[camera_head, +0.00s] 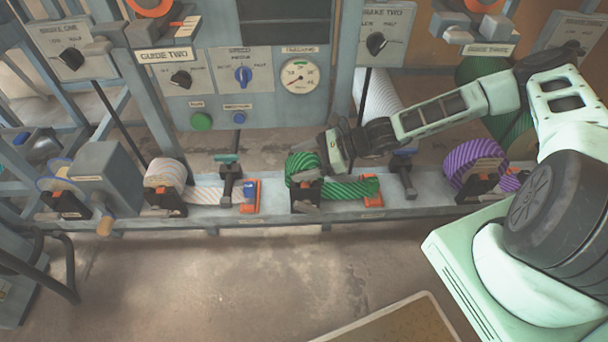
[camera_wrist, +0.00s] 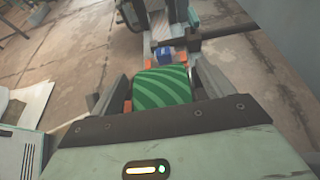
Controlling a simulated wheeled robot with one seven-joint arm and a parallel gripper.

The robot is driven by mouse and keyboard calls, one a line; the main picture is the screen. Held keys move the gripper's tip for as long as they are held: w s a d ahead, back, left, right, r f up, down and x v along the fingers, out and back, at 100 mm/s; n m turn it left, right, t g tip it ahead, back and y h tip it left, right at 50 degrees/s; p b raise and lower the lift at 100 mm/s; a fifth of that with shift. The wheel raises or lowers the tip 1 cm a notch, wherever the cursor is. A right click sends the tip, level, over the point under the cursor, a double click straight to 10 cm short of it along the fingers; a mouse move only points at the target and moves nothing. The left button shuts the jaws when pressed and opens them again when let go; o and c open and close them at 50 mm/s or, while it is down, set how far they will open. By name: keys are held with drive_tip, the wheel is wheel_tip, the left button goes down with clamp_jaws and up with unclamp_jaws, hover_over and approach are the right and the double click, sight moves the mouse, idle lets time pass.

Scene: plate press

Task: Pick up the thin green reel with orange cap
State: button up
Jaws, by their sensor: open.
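A green reel with darker stripes (camera_head: 302,168) sits on a black holder on the bench rail in the head view, with a striped green band (camera_head: 350,188) running right from it to an orange piece (camera_head: 373,192). My gripper (camera_head: 322,160) is at the right side of the reel's top. In the wrist view the striped green reel (camera_wrist: 162,87) lies between the fingers of my open gripper (camera_wrist: 160,76). Small orange bits show beside it, but I cannot tell whether they are a cap. Whether the fingers touch the reel is unclear.
A white striped reel (camera_head: 165,172) stands left along the rail (camera_head: 230,215), and a purple striped reel (camera_head: 476,160) stands right. Black clamp posts rise between them. A grey panel with a dial (camera_head: 300,75) stands behind.

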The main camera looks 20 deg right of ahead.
drive_tip(key=shift+w+a+f, duration=0.2)
drive_tip(key=shift+a+f, duration=0.1)
drive_tip(key=shift+a, duration=0.35)
drive_tip(key=c, duration=1.3)
drive_tip(key=shift+c, duration=0.2)
drive_tip(key=shift+r, duration=0.2)
drive_tip(key=shift+r+p, duration=0.35)
drive_tip(key=shift+r, duration=0.3)
wheel_tip(320, 180, up, 3)
drive_tip(key=shift+f+p, duration=0.2)
drive_tip(key=shift+p, duration=0.3)
drive_tip(key=s+d+p, duration=0.1)
drive_tip(key=s+d, duration=0.1)
drive_tip(key=d, duration=0.6)
drive_tip(key=s+d, duration=0.3)
drive_tip(key=d, duration=0.6)
drive_tip(key=shift+s+f+p, duration=0.3)
drive_tip(key=shift+f+p, duration=0.05)
